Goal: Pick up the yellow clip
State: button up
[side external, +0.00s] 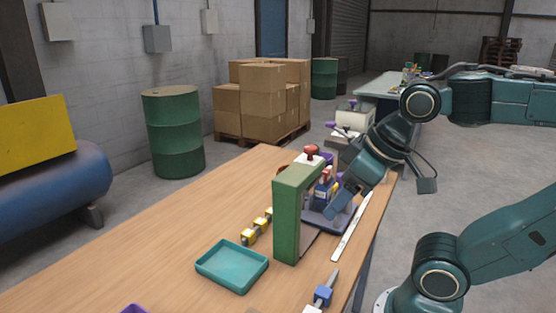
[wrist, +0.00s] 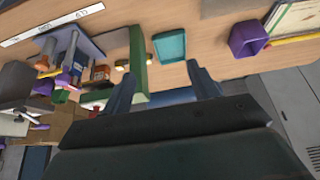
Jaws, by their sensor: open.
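Small yellow blocky pieces (side external: 249,235) lie in a short row on the wooden table, just left of a green upright frame (side external: 286,222). They look like the yellow clip, but I cannot tell which one is meant. In the wrist view small yellow pieces (wrist: 122,66) show beside the green frame (wrist: 138,55), beyond my fingers. My gripper (wrist: 162,88) is open, with nothing visible held between its fingers. In the side view my gripper (side external: 343,203) is right of the green frame, over the blue-grey stand, apart from the yellow pieces. Its fingertips are partly unclear there.
A teal tray (side external: 232,284) sits in front of the yellow pieces. A blue-grey stand (side external: 328,223) with tools is behind the frame. A white ruler (side external: 352,227) lies near the right edge. A purple bin (wrist: 262,28) shows in the wrist view. The table's left side is clear.

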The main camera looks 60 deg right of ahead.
jog(key=shift+r, duration=0.1)
jog(key=w+d+r+n+g, duration=0.1)
jog(key=w+d+r+n, duration=0.25)
jog(key=w+r, duration=0.2)
jog(key=w+d+r+n+g, duration=0.1)
jog(key=w+d+r+n, duration=0.1)
jog(key=w+r+n, duration=0.4)
jog(key=w+d+f+n+g, duration=0.2)
jog(key=w+d+f+n, duration=0.2)
jog(key=w+d, duration=0.4)
jog(key=w+d+f+n+g, duration=0.25)
jog(key=w+d+n, duration=0.25)
jog(key=w+d, duration=0.25)
jog(key=shift+m+t, duration=0.25)
jog(key=shift+t, duration=0.2)
jog(key=f, duration=2.3)
jog(key=shift+w+a+f, duration=0.15)
jog(key=shift+w+a, duration=0.05)
jog(key=shift+w, duration=0.1)
